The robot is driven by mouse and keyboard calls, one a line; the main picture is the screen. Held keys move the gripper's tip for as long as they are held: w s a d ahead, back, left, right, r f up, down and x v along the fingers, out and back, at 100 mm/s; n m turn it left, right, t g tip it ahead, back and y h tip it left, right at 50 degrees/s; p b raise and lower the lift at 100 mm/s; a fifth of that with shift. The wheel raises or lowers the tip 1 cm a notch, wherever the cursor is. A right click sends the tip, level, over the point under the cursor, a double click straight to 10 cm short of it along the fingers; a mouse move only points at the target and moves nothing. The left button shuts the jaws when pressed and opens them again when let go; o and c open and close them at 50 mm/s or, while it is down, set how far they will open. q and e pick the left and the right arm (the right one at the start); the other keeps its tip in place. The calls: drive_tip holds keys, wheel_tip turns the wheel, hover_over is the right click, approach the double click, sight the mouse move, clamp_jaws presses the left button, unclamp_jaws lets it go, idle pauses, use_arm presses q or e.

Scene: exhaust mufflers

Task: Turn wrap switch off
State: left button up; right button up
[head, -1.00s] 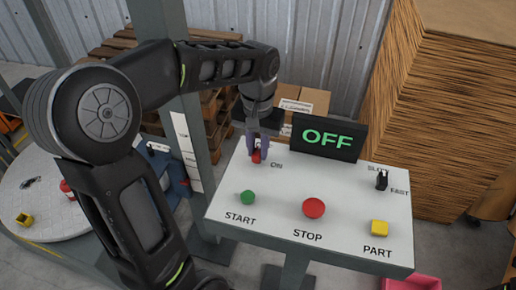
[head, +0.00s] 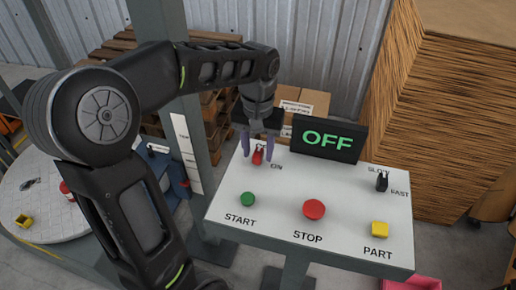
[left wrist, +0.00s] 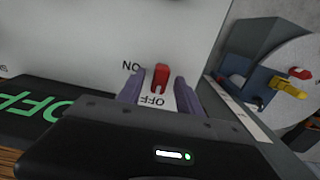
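The red wrap switch (head: 258,155) stands at the back left of the white control panel (head: 275,180), with the word ON to its right in the head view. My left gripper (head: 259,150) is over it, fingers apart on either side. In the left wrist view the red switch (left wrist: 160,77) lies between the two purple fingers (left wrist: 160,95), with a gap on each side. There the labels ON and OFF show beside it, and the lever leans away from the OFF label. The display (head: 327,138) reads OFF in green. My right gripper is not in view.
The panel also carries a green START button (head: 248,199), a red STOP button (head: 314,209), a yellow PART button (head: 380,229) and a black SLOW/FAST switch (head: 382,182). A grey post (head: 188,120) stands left of the panel. Stacked cardboard (head: 450,110) stands behind right.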

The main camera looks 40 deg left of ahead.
sight(258, 152)
use_arm(q)
drive_tip(key=shift+r, duration=0.1)
wheel_tip(258, 152, up, 8)
drive_tip(key=shift+f, duration=0.2)
idle(0.4)
idle(0.4)
